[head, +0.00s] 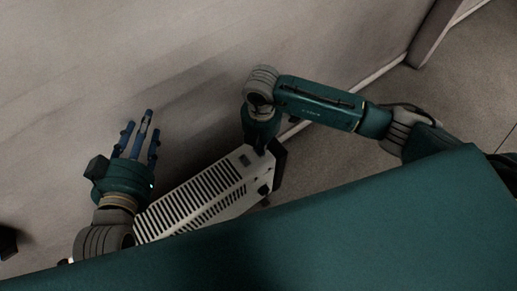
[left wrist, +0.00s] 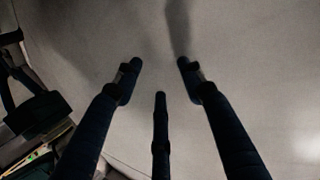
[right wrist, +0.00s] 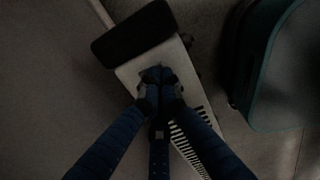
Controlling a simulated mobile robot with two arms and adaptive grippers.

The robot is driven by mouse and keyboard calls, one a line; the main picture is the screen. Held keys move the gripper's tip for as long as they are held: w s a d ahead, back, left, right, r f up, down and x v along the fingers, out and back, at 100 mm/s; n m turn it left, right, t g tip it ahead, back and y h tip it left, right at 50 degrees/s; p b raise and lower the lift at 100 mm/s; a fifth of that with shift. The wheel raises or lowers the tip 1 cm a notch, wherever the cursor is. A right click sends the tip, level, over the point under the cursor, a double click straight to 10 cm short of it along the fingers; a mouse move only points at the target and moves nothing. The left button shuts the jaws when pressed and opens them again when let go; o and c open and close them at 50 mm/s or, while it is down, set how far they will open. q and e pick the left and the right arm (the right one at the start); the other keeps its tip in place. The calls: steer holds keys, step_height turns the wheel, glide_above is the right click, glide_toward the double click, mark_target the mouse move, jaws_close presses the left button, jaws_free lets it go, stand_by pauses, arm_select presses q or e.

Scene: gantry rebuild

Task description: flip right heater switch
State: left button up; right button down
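The white slotted heater (head: 205,197) stands on the floor by the wall, with a dark end panel (head: 281,165). In the right wrist view, the heater (right wrist: 188,135) and its dark end panel (right wrist: 133,33) lie under my right gripper (right wrist: 160,79). That gripper's fingertips are drawn together over the heater's top near this end. I cannot tell whether they touch it. A small dark patch (head: 244,160) shows on the top there; I cannot make out a switch. My left gripper (head: 142,128) is open and empty beside the wall, left of the heater; its spread fingers show in the left wrist view (left wrist: 160,85).
The pale wall (head: 190,60) runs behind the heater. My own teal body covers the lower part of the head view and hides the heater's near side. Open floor (head: 465,80) lies at the right, beside a wall corner.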

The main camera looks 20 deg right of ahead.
arm_select(q)
steer(key=shift+w+d+r+t, duration=0.1)
steer(key=shift+w+r+t, duration=0.15)
steer(key=shift+r, duration=0.2)
arm_select(e)
steer(key=shift+f, duration=0.15)
